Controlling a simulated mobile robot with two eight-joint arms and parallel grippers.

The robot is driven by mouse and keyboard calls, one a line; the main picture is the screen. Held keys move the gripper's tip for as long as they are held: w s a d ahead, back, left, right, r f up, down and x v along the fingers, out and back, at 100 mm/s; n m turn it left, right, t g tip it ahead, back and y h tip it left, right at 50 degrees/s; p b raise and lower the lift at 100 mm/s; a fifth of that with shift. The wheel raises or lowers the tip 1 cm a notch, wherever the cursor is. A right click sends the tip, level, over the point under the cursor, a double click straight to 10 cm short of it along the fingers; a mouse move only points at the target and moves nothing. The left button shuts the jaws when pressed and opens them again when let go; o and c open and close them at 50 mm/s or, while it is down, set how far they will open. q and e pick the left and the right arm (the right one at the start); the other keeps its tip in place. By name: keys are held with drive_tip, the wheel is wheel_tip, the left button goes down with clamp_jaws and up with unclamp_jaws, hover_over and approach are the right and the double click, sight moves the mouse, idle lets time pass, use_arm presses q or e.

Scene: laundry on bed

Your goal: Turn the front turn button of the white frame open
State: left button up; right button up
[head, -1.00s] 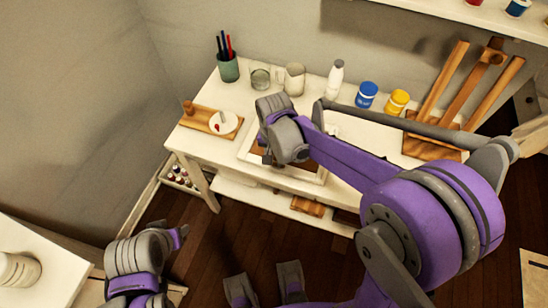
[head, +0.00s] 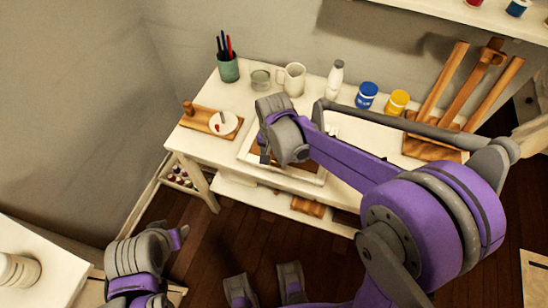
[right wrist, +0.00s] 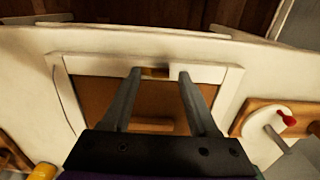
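The white frame (head: 318,178) lies on the white table, its brown back panel (right wrist: 95,95) facing up in the right wrist view. A small brass-coloured turn button (right wrist: 155,72) is at the frame's rim on the floor side. My right gripper (head: 265,152) is over the frame and hides much of it in the head view. In the right wrist view its two fingers (right wrist: 159,74) are apart, one tip on each side of the button. Contact with it cannot be told. My left arm shows at the lower left; its fingers cannot be made out.
A pen cup (head: 228,67), glass, mug (head: 292,79), white bottle (head: 335,78), blue jar (head: 367,95) and yellow jar (head: 396,102) stand behind. A wooden easel (head: 462,90) is at right.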

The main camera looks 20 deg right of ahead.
sight(274, 163)
wheel_tip(274, 163, up, 11)
drive_tip(key=p, duration=0.1)
idle(0.5)
drive_tip(key=shift+f, duration=0.1)
idle(0.3)
drive_tip(key=s+d+r+n+t+p, duration=0.1)
drive_tip(key=s+d+n+t+p, duration=0.1)
drive_tip(key=s, duration=0.5)
drive_tip(key=s+d+r+n+t+p, duration=0.1)
drive_tip(key=s+d+n+t+p, duration=0.2)
drive_tip(key=s, duration=0.5)
drive_tip(key=shift+d+n+p, duration=0.3)
drive_tip(key=shift+d+n, duration=0.45)
drive_tip(key=shift+n, duration=0.25)
